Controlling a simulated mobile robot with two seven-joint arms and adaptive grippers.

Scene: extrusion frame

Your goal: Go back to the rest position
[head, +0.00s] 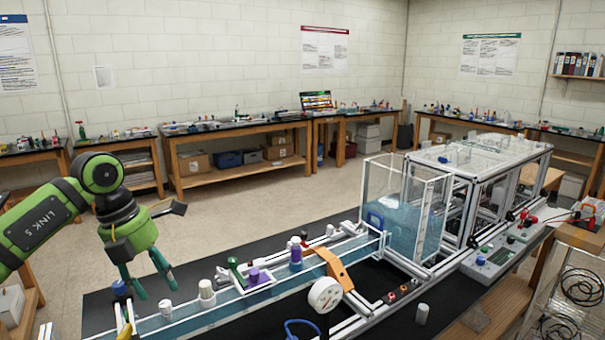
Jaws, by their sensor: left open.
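My left gripper (146,284) shows in the head view at the left. It is dark with teal fingers, on a green arm that comes in from the left. Its fingers point down, spread apart, with nothing between them. It hangs above the left end of the black bench (100,306), near the long clear channel (185,314). A white cylinder (165,309) stands just below and to the right of the fingers. I cannot tell the exact gap between them. My right gripper is not in view.
The extrusion frame (475,165) and a clear water tank (405,215) stand at the right. White and purple bottles (295,254) and a small tray (250,287) sit along the channel. An orange bracket (336,268) crosses it. Open floor (250,210) lies behind the bench.

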